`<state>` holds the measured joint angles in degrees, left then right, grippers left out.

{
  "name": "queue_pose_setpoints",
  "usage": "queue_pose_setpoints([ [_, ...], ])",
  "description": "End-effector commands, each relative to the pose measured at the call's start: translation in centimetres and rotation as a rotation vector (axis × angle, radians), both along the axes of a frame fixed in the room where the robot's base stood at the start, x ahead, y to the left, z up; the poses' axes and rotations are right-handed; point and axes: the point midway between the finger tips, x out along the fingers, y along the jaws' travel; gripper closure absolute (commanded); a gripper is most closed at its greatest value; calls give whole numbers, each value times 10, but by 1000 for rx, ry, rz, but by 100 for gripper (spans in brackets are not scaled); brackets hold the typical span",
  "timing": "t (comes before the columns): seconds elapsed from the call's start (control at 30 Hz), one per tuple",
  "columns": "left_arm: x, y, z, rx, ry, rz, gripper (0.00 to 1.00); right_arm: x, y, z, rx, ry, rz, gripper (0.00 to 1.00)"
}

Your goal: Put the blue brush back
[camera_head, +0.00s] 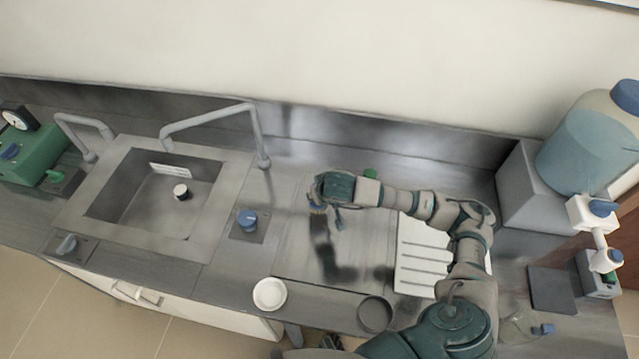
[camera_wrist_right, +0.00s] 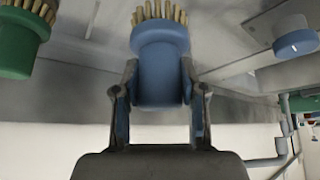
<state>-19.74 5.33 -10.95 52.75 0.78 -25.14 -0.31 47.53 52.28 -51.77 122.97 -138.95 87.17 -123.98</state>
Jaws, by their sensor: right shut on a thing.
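My right gripper (camera_head: 320,207) is over the steel counter, to the right of the sink. In the right wrist view the gripper (camera_wrist_right: 160,105) is shut on the blue brush (camera_wrist_right: 160,72). Its fingers are on both sides of the blue body, and the tan bristles point to the top of that picture. In the head view only a small blue part of the brush shows under the gripper. A green brush (camera_wrist_right: 20,38) with tan bristles is at the upper left of the wrist view. In the head view a bit of green (camera_head: 370,173) shows behind my right arm. My left gripper is not visible.
The sink (camera_head: 120,150) with its bent faucet is at the left. A blue knob (camera_head: 247,218) is beside it. A white dish (camera_head: 269,293), a grey dish (camera_head: 375,314) and a slotted white board (camera_head: 415,285) are on the counter. A large blue-capped bottle (camera_head: 585,150) stands at the right.

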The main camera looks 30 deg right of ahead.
Motion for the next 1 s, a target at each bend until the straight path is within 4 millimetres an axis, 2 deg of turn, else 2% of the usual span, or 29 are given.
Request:
queue_pose_setpoints([
  [0.1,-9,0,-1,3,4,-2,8,28,-16,-2,5,0,-5,96],
  [0.2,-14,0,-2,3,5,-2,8,42,-23,-5,6,1,-3,96],
  [0.43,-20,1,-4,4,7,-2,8,59,-31,-7,6,1,-2,96],
  [0.63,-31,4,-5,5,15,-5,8,58,-29,-38,5,5,0,96],
  [0.87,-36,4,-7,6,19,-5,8,58,-28,-44,2,4,0,96],
  [0.9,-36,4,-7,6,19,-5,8,58,-28,-44,4,5,0,48],
  [0.97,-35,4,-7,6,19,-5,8,58,-29,-44,4,5,0,34],
  [1.0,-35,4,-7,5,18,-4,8,58,-30,-44,5,4,0,33],
])
